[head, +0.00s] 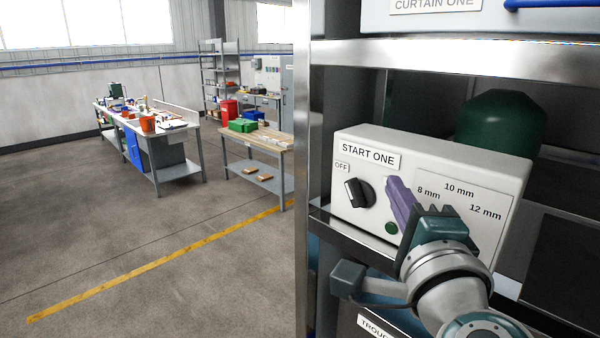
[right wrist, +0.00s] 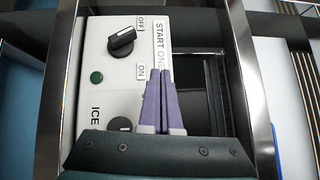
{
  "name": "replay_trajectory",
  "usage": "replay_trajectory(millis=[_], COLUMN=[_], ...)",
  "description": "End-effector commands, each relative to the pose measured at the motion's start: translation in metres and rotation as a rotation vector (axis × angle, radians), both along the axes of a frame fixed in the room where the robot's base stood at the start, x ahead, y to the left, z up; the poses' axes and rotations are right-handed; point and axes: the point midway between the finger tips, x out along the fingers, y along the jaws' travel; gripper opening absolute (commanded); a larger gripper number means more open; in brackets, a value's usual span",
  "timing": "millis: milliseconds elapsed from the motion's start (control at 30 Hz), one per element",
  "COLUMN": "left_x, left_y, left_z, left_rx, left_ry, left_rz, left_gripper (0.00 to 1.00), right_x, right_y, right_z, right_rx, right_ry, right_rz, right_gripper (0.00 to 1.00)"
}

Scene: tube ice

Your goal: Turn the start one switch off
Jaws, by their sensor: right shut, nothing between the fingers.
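The start one switch is a black rotary knob (head: 359,192) on a white control box (head: 440,160) labelled START ONE. In the right wrist view the knob (right wrist: 121,42) has its white mark towards the OFF label (right wrist: 141,25); the ON label (right wrist: 141,70) is on its other side. My right gripper (head: 393,183) has purple fingers, shut and empty. They are in front of the box, right of the knob and apart from it. In the right wrist view the fingertips (right wrist: 162,73) lie below and right of the knob. My left gripper is not in view.
A green round button (head: 391,227) sits below the knob, near my fingers. A metal shelf post (head: 303,150) stands left of the box, and another box (head: 480,20) is above. A size dial's labels are right of my fingers. Workbenches (head: 265,145) stand far left beyond open floor.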

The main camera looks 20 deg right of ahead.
Motion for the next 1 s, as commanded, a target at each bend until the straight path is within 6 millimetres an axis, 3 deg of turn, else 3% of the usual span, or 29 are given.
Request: replay_trajectory(millis=[100, 333, 900, 1000], left_x=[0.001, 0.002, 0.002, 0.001], left_y=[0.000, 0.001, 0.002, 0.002], left_z=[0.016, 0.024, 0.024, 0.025], left_rx=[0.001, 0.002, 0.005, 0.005], left_ry=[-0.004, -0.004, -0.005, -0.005], left_rz=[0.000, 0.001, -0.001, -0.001], left_gripper=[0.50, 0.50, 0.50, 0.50], right_x=[-0.022, -0.044, -0.046, -0.044], right_y=[0.010, 0.021, 0.023, 0.032], right_z=[0.012, 0.019, 0.019, 0.022], right_rx=[0.001, 0.000, -0.001, -0.040], right_ry=[0.003, 0.001, 0.000, 0.018], right_rz=[0.000, 0.000, 0.002, 0.050], right_gripper=[0.00, 0.00, 0.00, 0.00])
